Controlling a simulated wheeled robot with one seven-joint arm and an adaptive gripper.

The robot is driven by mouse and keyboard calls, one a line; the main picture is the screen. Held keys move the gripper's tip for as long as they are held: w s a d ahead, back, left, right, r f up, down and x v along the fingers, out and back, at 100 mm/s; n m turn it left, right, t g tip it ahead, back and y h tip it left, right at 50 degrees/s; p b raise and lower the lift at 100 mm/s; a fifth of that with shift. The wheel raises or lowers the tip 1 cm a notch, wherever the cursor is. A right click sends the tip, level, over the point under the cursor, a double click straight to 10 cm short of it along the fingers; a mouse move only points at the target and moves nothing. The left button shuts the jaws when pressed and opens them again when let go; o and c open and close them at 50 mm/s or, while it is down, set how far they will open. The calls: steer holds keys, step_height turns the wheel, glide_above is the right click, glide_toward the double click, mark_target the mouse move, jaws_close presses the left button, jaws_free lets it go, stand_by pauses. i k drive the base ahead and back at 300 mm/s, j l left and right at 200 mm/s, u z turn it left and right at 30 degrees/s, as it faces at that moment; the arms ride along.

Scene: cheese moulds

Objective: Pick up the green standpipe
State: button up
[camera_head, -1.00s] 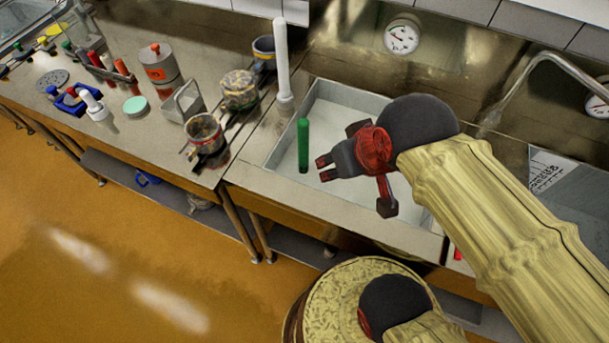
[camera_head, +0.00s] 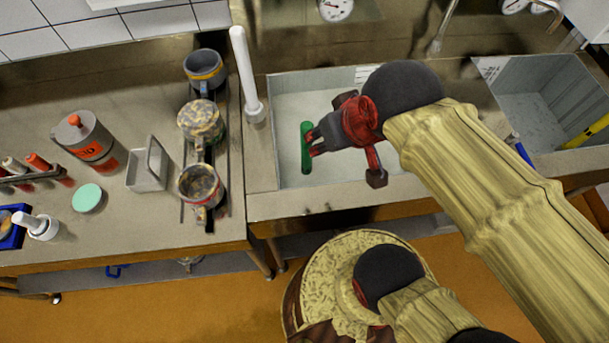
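The green standpipe (camera_head: 306,150) stands upright in the left sink basin (camera_head: 345,172), near its left wall. My gripper (camera_head: 313,143) reaches in from the right. Its two fingers are a little apart, and they lie close to the right side of the standpipe and partly overlap it in this view. I see nothing held between them. Whether a finger touches the standpipe, and how the heights compare, I cannot tell.
A tall white standpipe (camera_head: 245,75) stands just left of the basin. Several pots, one a grey pot (camera_head: 204,70), line the counter to the left. A second basin (camera_head: 545,110) and a tap (camera_head: 443,28) are at the right. The left basin's floor around the green standpipe looks clear.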

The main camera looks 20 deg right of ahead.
mark_target(306, 161)
steer(key=k+u, duration=0.3)
steer(key=k, duration=0.2)
steer(key=k+j+u, duration=0.1)
steer(key=k+u, duration=0.25)
steer(key=k, duration=0.15)
